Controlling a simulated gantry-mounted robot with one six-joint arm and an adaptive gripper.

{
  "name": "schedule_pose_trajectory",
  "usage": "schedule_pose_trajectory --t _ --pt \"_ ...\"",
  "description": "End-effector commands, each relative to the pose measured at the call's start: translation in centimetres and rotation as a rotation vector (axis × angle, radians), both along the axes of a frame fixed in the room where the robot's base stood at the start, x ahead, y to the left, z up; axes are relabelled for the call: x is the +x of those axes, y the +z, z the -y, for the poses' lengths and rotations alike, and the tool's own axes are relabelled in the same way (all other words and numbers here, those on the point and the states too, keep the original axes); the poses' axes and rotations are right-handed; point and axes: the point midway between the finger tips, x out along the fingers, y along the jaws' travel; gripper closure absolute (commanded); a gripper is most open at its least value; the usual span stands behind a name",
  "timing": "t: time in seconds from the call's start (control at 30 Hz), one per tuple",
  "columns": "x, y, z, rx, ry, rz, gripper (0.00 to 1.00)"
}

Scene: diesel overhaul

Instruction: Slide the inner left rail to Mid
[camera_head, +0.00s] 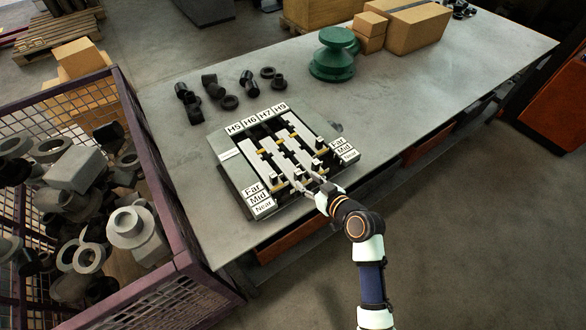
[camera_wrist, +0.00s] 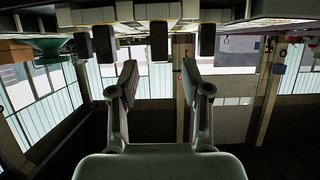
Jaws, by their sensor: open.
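The rail board (camera_head: 226,172) lies on the grey bench, with labels H5, H6, H7 and H9 along its back. Far, Mid and Near labels stand at both sides. Each rail carries a dark upright handle. The inner left handle (camera_head: 298,176) is near the front, close to my gripper; its exact mark cannot be read. My gripper (camera_head: 308,184) is at the board's front edge, fingers apart. In the wrist view my gripper (camera_wrist: 160,78) is open and empty. A dark handle (camera_wrist: 158,40), seemingly the inner left one, lies between and just beyond the fingertips. Contact is not visible.
Neighbouring handles (camera_wrist: 207,39) stand close on both sides. Black fittings (camera_head: 208,80) lie behind the board, and a green spool (camera_head: 333,60) and cardboard boxes (camera_head: 415,25) stand farther back. A mesh crate (camera_head: 150,180) of metal parts is at left. The bench right of the board is clear.

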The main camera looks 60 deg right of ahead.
Motion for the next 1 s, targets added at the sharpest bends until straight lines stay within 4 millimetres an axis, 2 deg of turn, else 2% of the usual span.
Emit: schedule_pose_trajectory --t 0.1,0.3,0.63,0.67,0.93,1.0 --pt "2.0 -1.0 1.1 0.001 0.003 -0.001 0.52" --pt "4.4 -2.1 2.5 0.000 0.002 -0.001 0.52" --pt "5.0 -2.3 2.9 -0.001 0.000 0.000 0.52" --pt "5.0 -2.3 2.9 -0.001 0.000 0.000 0.55" --pt "5.0 -2.3 2.9 -0.001 0.000 0.000 1.00" --pt "5.0 -2.3 2.9 -0.001 0.000 0.000 1.00"
